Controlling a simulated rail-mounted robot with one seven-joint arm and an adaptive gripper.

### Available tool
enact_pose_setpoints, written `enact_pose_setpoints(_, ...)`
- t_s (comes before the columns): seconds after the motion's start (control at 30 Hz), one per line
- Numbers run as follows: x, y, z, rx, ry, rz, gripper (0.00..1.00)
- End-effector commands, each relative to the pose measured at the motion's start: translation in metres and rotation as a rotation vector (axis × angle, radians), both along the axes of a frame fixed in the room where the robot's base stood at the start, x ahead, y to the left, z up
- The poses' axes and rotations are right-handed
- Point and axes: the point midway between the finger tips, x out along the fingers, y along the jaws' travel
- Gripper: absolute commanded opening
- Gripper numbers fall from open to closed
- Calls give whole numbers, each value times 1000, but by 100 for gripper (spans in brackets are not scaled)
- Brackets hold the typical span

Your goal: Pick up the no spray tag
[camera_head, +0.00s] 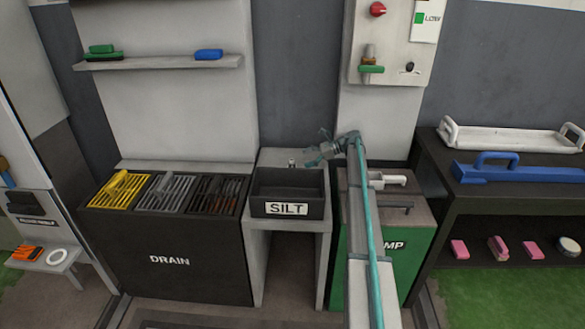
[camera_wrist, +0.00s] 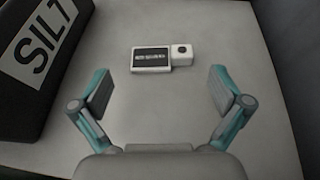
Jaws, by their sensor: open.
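The tag (camera_wrist: 151,59) lies flat on a pale grey surface in the wrist view. It has a black panel with white lettering too small to read surely, in a white frame, and a white square end with a dark round spot on its right. My gripper (camera_wrist: 161,89) is open and empty, its two pads spread wide. The tag is beyond the pads in the picture, between their lines and slightly left of centre. In the head view my gripper (camera_head: 321,151) is above the back right of the SILT bin (camera_head: 287,209). I cannot make out the tag there.
The black SILT bin also stands at the left in the wrist view (camera_wrist: 45,60). Left of it is the DRAIN cabinet (camera_head: 168,260) with yellow, grey and dark grates; right is the green pump cabinet (camera_head: 395,260) with a white handle (camera_head: 388,180). A wall shelf (camera_head: 160,63) hangs above.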

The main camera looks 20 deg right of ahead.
Motion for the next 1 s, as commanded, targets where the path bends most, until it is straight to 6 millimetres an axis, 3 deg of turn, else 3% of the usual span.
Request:
enact_pose_setpoints(0.27,7,18,-9,-1,-1,-1,100)
enact_pose_setpoints(0.6,21,54,-26,-1,-1,0,100)
enact_pose_setpoints(0.87,23,57,-26,-1,-1,-1,100)
enact_pose_setpoints(1.0,23,57,-26,-1,-1,-1,80)
